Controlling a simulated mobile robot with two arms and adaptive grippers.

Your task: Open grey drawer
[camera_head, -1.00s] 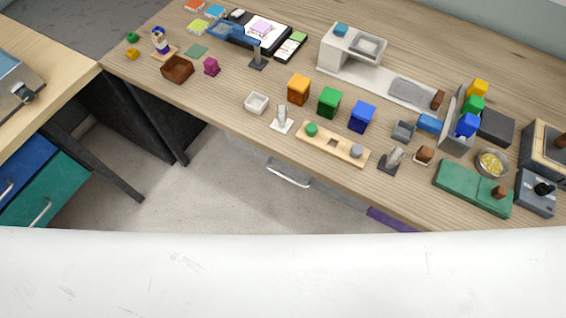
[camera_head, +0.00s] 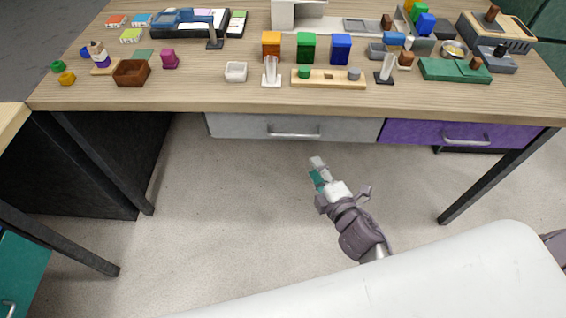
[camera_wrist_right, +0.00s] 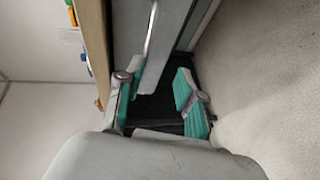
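The grey drawer (camera_head: 236,126) sits under the front edge of the wooden table, and its front looks flush with the table, closed. Its metal bar handle (camera_head: 293,132) is in the middle of the front. My right gripper (camera_head: 319,172) is below and in front of the handle, apart from it. In the right wrist view its teal-padded fingers (camera_wrist_right: 155,92) are spread with nothing between them. The grey drawer front (camera_wrist_right: 175,22) and handle (camera_wrist_right: 151,38) show ahead of them there. My left gripper is not in view.
A purple drawer (camera_head: 410,132) adjoins the grey one on the right. The wooden table top (camera_head: 190,97) carries many small objects, including a wooden board (camera_head: 328,84) above the grey drawer. The floor (camera_head: 230,190) below is clear between the table legs.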

